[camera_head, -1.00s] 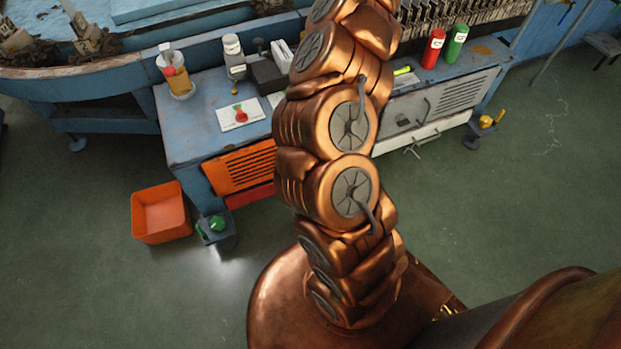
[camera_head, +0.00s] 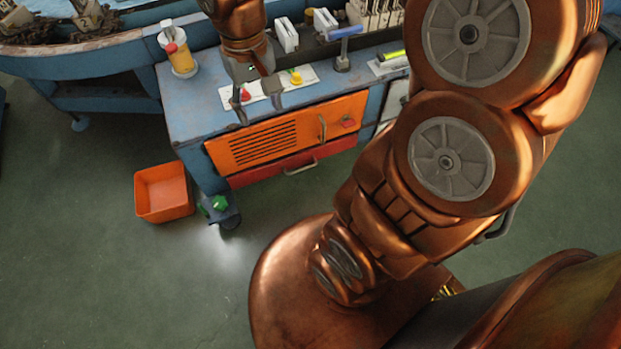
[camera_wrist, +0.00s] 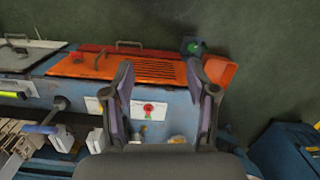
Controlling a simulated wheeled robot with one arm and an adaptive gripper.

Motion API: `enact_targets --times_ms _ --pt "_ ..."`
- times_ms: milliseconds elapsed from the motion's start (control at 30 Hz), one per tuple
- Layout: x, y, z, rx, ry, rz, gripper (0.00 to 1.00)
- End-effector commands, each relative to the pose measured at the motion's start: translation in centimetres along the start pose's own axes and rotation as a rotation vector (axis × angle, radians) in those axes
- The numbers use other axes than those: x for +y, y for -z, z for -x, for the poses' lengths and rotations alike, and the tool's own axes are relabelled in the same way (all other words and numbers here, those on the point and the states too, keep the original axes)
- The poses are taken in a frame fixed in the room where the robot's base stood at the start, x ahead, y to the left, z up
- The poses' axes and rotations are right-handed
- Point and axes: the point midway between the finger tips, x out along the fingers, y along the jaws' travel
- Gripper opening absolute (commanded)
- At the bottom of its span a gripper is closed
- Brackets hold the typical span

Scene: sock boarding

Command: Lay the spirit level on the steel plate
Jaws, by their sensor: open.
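A yellow-green bar (camera_head: 391,55), which looks like the spirit level, lies on the blue bench right of the middle. It also shows at the left edge of the wrist view (camera_wrist: 10,94). A pale flat piece (camera_head: 388,68) lies beside it, perhaps the steel plate; I cannot tell whether they touch. It also shows in the wrist view (camera_wrist: 14,86). My gripper (camera_head: 258,105) is open and empty, pointing down over the bench's left part, well left of the bar. In the wrist view, its fingers (camera_wrist: 161,75) stand apart around a white card with a red knob (camera_wrist: 148,107).
A second card with a yellow knob (camera_head: 296,78) is right of my gripper. A blue-topped stand (camera_head: 342,62) rises between it and the bar. A yellow bottle (camera_head: 180,58) stands at left. An orange bin (camera_head: 163,193) is on the floor. Open floor lies before the bench.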

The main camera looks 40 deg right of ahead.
Motion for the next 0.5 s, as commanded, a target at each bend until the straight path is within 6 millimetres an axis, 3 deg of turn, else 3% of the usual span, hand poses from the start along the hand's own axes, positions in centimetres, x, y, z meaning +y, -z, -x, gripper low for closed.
enact_targets --times_ms 33,100,233,400,500 --pt "-0.1 -2.5 -0.6 -0.026 -0.013 0.030 0.58" --pt "-0.2 -5.7 -1.6 -0.065 -0.025 0.065 0.58" --pt "0.0 -10.9 -3.4 -0.133 -0.036 0.107 0.58" --pt "0.4 -15.3 -5.0 -0.190 -0.035 0.124 0.58" --pt "0.5 -16.4 -5.5 -0.205 -0.034 0.128 0.58"
